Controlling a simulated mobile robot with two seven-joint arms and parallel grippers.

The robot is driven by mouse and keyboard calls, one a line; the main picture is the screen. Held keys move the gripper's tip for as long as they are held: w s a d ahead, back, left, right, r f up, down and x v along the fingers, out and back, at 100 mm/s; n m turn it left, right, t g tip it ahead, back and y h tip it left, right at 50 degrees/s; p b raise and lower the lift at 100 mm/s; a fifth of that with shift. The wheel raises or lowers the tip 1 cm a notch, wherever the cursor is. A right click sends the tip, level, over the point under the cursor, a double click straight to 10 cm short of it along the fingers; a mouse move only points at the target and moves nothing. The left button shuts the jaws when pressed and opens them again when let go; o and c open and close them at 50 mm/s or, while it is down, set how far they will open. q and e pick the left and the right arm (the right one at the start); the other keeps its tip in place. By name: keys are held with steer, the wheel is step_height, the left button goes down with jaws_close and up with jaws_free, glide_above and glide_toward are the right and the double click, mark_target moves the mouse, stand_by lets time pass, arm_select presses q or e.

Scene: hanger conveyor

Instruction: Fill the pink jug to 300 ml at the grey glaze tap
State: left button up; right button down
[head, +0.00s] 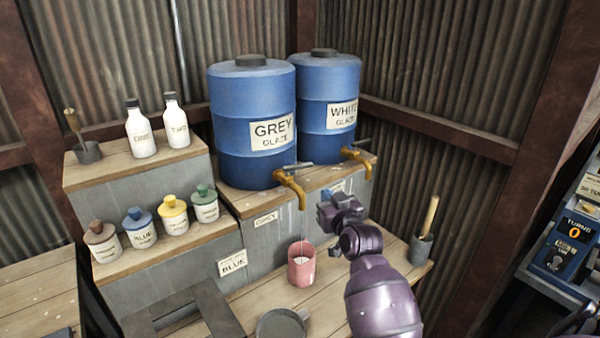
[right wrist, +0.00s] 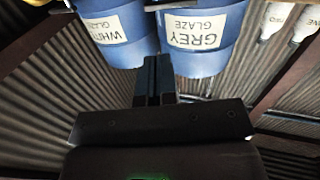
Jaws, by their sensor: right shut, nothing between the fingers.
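The pink jug (head: 301,275) stands upright on the lower bench below the brass grey glaze tap (head: 290,187). A thin pale stream seems to run from the tap down to the jug, and pale liquid shows inside it. I cannot read a level or any marks. The tap's grey lever (head: 300,164) points right. The blue GREY GLAZE barrel (head: 250,105) also shows in the right wrist view (right wrist: 200,45). My right gripper (head: 325,212) is shut and empty, right of the tap and above and right of the jug. My left gripper is out of view.
The WHITE GLAZE barrel (head: 328,85) and its tap (head: 358,158) stand to the right. A pot with a wooden handle (head: 424,240) is right of my arm. A grey pan (head: 281,324) and grey frame (head: 215,308) lie in front. Small lidded jars (head: 173,215) line the left step.

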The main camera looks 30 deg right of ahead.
arm_select(q)
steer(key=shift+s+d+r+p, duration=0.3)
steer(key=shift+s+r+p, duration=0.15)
steer(key=shift+p, duration=0.4)
arm_select(e)
glide_toward(307, 166)
steer(key=shift+m, duration=0.3)
steer(key=x, duration=0.7)
steer(key=shift+w+f, duration=0.1)
steer(key=shift+w, duration=0.2)
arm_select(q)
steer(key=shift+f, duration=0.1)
